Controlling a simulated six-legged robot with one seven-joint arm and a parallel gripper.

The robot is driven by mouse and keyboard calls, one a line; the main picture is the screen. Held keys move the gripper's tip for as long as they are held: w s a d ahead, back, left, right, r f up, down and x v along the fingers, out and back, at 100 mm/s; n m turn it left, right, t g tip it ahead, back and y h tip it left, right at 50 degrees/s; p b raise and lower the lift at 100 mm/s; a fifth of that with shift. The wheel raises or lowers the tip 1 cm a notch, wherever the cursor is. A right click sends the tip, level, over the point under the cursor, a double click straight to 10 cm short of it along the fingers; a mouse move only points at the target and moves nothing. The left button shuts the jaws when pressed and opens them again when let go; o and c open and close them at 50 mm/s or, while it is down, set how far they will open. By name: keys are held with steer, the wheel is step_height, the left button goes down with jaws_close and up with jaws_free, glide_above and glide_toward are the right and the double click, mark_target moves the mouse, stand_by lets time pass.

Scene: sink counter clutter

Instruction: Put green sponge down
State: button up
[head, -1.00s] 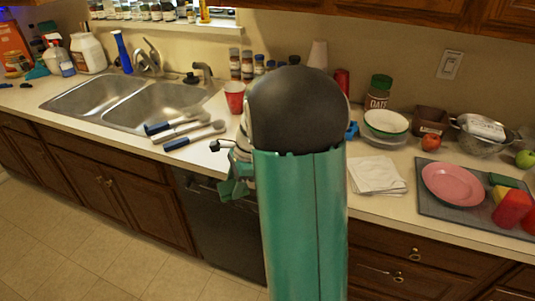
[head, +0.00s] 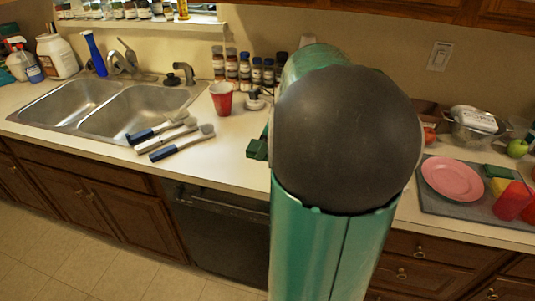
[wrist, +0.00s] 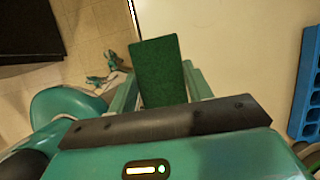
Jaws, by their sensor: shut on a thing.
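The green sponge (wrist: 158,72) is a dark green rectangular block in the wrist view. It stands out from between the two fingers of my gripper (wrist: 160,92), which is shut on it. In the wrist view the sponge is near the counter's edge, with floor to its left and pale countertop (wrist: 225,45) to its right. I cannot tell its height above the counter. In the head view my arm hides most of the gripper. A small green part shows left of the arm, and I cannot tell whether it is sponge or gripper.
Several blue-handled utensils (head: 170,135) and a red cup (head: 222,98) lie or stand right of the sink (head: 125,105). A pink plate (head: 452,180) sits on a grey mat (head: 440,205) at right. A blue rack (wrist: 306,85) shows in the wrist view.

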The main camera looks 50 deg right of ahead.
steer(key=w+d+f, duration=0.1)
steer(key=d+f, duration=0.1)
steer(key=w+d+f, duration=0.3)
steer(key=d+f, duration=0.1)
steer(key=f, duration=0.1)
steer(key=shift+w+d, duration=0.35)
steer(key=shift+w+d+f, duration=0.25)
steer(key=shift+w+f, duration=0.05)
steer(key=shift+f, duration=1.6)
steer(key=shift+f, duration=0.2)
steer(key=o, duration=0.9)
steer(key=shift+r, duration=0.1)
